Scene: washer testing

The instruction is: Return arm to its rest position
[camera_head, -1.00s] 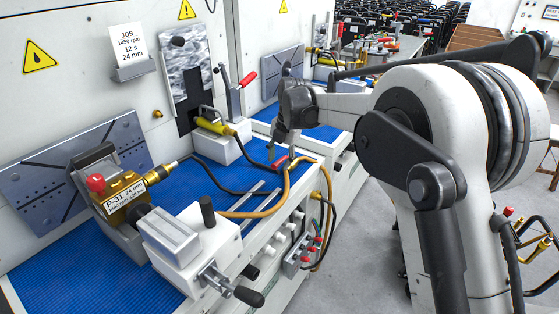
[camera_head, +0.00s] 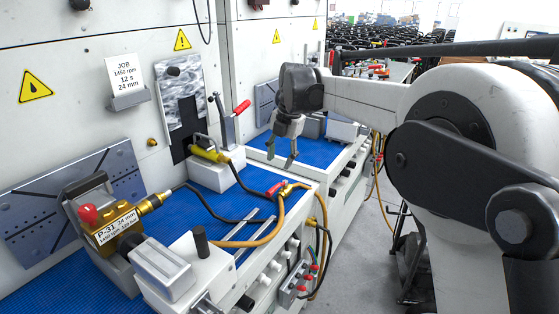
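My arm (camera_head: 375,100) reaches in from the right, its white and dark links filling the right side. My gripper (camera_head: 280,159) hangs from its end, fingers pointing down over the blue mat of the bench. The two fingers are spread, with blue mat visible between them and nothing held. In the picture it is above the red-handled brass hose fitting (camera_head: 283,189) on the bench's front edge, with a visible gap between them.
A brass pump block labelled P-31 (camera_head: 117,226) sits at left, by a white vise (camera_head: 185,270). A yellow-handled tool (camera_head: 208,152) rests on a white block. Hoses cross the blue mat (camera_head: 205,205). A red-tipped lever (camera_head: 241,107) stands against the panel.

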